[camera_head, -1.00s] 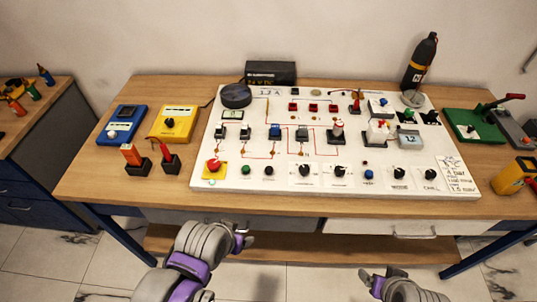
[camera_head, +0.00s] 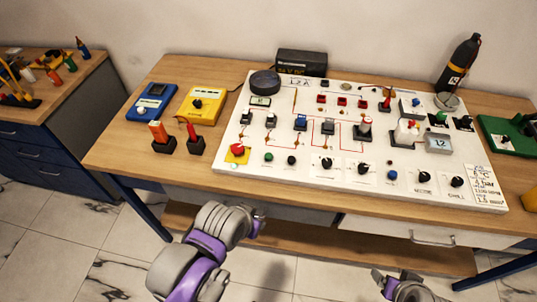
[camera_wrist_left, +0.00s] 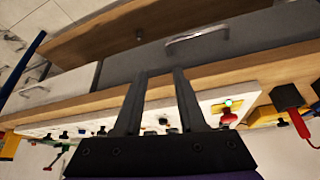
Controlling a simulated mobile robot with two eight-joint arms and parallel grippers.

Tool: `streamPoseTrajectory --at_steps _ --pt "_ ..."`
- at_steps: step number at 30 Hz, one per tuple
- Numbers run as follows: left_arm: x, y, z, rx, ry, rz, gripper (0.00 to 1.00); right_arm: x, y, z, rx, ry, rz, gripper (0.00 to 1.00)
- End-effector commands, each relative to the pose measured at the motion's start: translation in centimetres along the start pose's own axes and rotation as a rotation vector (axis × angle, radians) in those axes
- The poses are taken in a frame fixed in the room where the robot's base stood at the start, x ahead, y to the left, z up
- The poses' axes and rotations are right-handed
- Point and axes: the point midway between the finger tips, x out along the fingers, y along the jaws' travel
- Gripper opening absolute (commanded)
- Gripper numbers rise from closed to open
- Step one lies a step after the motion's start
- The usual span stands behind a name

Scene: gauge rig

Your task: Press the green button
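The green button (camera_head: 269,157) is a small round knob on the front left of the white panel (camera_head: 222,178), just right of a red mushroom button (camera_head: 237,150) on a yellow plate. My left gripper (camera_head: 257,226) is in front of the table edge, apart from the button. In the left wrist view its two fingers (camera_wrist_left: 158,73) stand apart with nothing between them, and the red button also shows there (camera_wrist_left: 228,117). I cannot pick out the green button surely in that view. My right gripper (camera_head: 383,278) is low at the bottom of the head view; its opening is unclear.
Black knobs (camera_head: 326,164) and a blue button (camera_head: 392,175) share the panel's front row. Orange (camera_head: 158,132) and red (camera_head: 193,132) handled pieces stand left of the panel. The wooden table's front edge (camera_head: 190,180) lies between my grippers and the panel.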

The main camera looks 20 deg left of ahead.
Motion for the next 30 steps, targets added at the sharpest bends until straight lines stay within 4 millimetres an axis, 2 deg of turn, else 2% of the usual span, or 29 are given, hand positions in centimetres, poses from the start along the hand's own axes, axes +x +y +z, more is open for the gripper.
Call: streamPoseTrajectory --at_steps 1,6,30 --pt "0.0 0.0 0.0 0.0 0.0 0.0 0.29 0.0 0.0 0.0 0.0 0.0 0.0 0.82" --pt "0.0 0.0 0.0 0.0 0.0 0.0 0.0 0.0 0.0 0.0 0.0 0.0 0.0 0.82" --pt "0.0 0.0 0.0 0.0 0.0 0.0 0.0 0.0 0.0 0.0 0.0 0.0 0.0 0.82"
